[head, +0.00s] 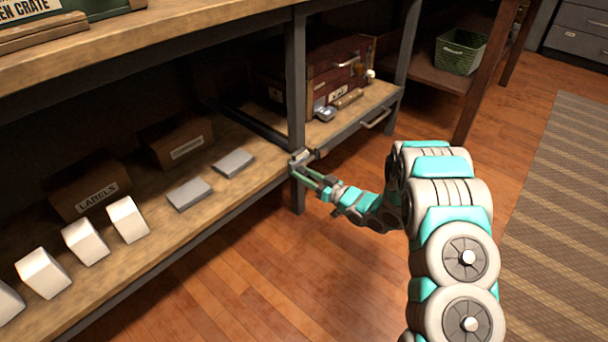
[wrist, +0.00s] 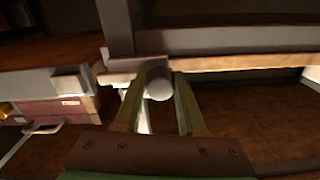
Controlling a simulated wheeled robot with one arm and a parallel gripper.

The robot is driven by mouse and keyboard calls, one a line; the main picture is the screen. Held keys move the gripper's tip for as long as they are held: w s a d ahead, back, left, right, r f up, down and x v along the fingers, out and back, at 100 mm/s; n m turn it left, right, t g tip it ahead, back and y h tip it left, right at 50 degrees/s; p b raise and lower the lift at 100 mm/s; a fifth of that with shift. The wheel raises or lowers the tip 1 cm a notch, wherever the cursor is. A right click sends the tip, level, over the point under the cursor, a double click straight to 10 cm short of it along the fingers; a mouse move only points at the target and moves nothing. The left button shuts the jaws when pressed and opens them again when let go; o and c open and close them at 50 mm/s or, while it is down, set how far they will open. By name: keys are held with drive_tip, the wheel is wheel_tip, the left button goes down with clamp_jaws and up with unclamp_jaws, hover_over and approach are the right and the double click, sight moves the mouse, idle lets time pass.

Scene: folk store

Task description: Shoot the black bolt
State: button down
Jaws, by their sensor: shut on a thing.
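My gripper (head: 307,172) reaches to the shelf unit's front post at the centre of the head view. In the wrist view its two green fingers (wrist: 158,80) are on either side of a round grey knob (wrist: 159,86), and they are shut on it. The knob looks like the bolt's end and appears pale grey rather than black in this light. A small pale metal fitting (head: 302,156) shows at the post in the head view, partly hidden by the fingers. How far the bolt is slid cannot be told.
The wooden lower shelf (head: 150,251) holds white blocks, grey flat boxes and brown boxes, one marked "LABELS" (head: 98,197). Right of the post (head: 296,95), a dark red chest (head: 340,70) and a hammer-like tool stand above a metal handle (head: 376,119). The floor (head: 265,265) in front is clear.

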idle(0.8)
drive_tip(key=shift+w+d+p, duration=0.45)
drive_tip(key=shift+w+d, duration=0.25)
drive_tip(key=shift+w, duration=0.15)
drive_tip(key=shift+w+d+p, duration=0.4)
drive_tip(key=shift+w+d, duration=0.25)
drive_tip(key=shift+w, duration=0.2)
drive_tip(key=c, duration=0.5)
unclamp_jaws()
drive_tip(key=shift+w+d, duration=0.1)
drive_tip(key=v, duration=0.7)
drive_tip(key=shift+s+d+p, duration=0.25)
drive_tip(key=shift+s+p, duration=0.05)
drive_tip(key=shift+p, duration=0.05)
